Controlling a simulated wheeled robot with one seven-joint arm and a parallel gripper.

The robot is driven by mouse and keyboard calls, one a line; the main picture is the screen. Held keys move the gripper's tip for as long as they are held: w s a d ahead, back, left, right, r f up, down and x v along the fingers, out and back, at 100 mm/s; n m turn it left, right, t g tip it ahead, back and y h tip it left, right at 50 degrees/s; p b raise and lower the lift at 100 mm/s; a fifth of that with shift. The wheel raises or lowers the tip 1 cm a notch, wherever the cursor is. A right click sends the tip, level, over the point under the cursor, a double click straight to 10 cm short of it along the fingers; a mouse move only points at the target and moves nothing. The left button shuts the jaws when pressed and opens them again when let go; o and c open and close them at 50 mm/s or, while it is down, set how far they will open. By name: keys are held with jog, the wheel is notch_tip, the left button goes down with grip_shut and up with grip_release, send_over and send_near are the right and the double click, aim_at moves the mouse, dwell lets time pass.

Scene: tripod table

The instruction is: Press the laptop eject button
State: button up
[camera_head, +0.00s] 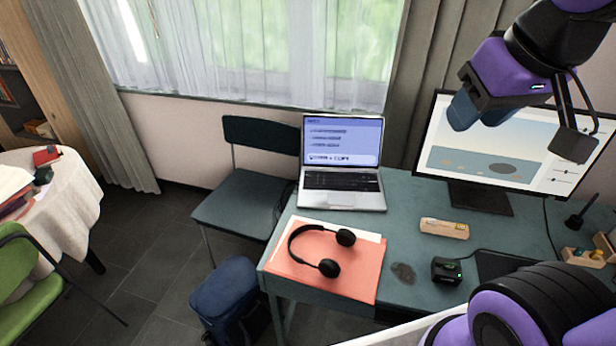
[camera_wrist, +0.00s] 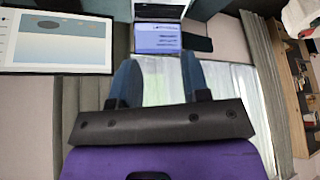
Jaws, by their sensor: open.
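The laptop (camera_head: 342,190) stands open at the back left of the teal desk, its screen lit with lines of text. An eject button cannot be made out on it. In the wrist view, which is upside down, the laptop (camera_wrist: 158,38) shows at the top edge, beyond the fingertips. My gripper (camera_head: 463,112) hangs in the air at the upper right, in front of the monitor and well to the right of the laptop. In the wrist view my gripper (camera_wrist: 159,62) has its two blue fingers apart with nothing between them.
The monitor (camera_head: 500,150) stands right of the laptop. Black headphones (camera_head: 328,267) lie on a salmon folder (camera_head: 350,281) in front of the laptop. A wooden block (camera_head: 444,229) and a small black device (camera_head: 446,270) lie to the right. A chair (camera_head: 240,205) stands left of the desk.

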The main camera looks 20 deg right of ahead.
jog(key=shift+w+a, duration=0.15)
jog(key=shift+w, duration=0.15)
